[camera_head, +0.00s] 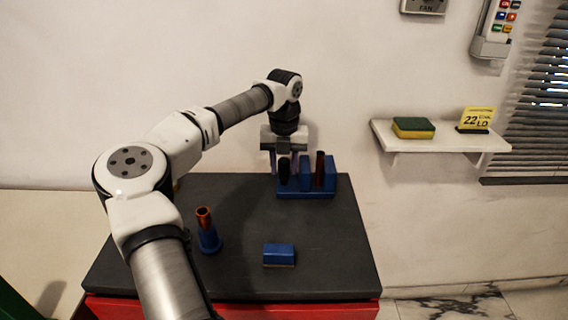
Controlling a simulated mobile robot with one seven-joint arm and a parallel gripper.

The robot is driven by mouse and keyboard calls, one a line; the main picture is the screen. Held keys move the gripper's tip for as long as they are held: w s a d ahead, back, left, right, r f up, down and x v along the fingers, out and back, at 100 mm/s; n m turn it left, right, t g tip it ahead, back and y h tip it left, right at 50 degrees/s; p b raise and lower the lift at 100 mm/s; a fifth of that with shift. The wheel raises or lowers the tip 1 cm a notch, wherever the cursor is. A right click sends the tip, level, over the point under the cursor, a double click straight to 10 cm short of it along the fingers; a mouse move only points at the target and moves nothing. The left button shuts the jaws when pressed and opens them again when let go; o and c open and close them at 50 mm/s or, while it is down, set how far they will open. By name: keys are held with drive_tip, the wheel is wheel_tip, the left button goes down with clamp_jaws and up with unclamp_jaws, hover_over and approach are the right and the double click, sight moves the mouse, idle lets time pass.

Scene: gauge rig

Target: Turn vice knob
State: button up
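The blue vice (306,192) stands near the back right of the dark tabletop (250,220). A brown upright piece (320,168) shows between its blue jaws. A dark rounded knob (283,172) is at the vice's left end. My gripper (284,168) points down from above, with its fingers to the left and right of the knob. It is too small to tell whether the fingers touch the knob. The finger tips and the vice's left end partly hide each other.
A copper-coloured tube (204,216) stands in a blue holder (210,241) at the front left of the tabletop. A small blue block (279,254) lies at the front middle. A wall shelf (440,140) with a sponge (413,128) and a yellow sign (477,117) is at the right.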

drive_tip(key=shift+c, duration=0.4)
drive_tip(key=c, duration=0.6)
drive_tip(key=shift+c, duration=0.2)
drive_tip(key=shift+m, duration=0.3)
drive_tip(key=m+p, duration=0.1)
drive_tip(key=m, duration=0.1)
drive_tip(key=shift+r+m, duration=0.1)
drive_tip(key=shift+m, duration=0.3)
drive_tip(key=m+p, duration=0.1)
drive_tip(key=m, duration=0.2)
drive_tip(key=shift+m, duration=0.3)
drive_tip(key=m+p, duration=0.1)
drive_tip(key=m, duration=0.5)
drive_tip(key=shift+p, duration=0.3)
drive_tip(key=shift+m, duration=0.4)
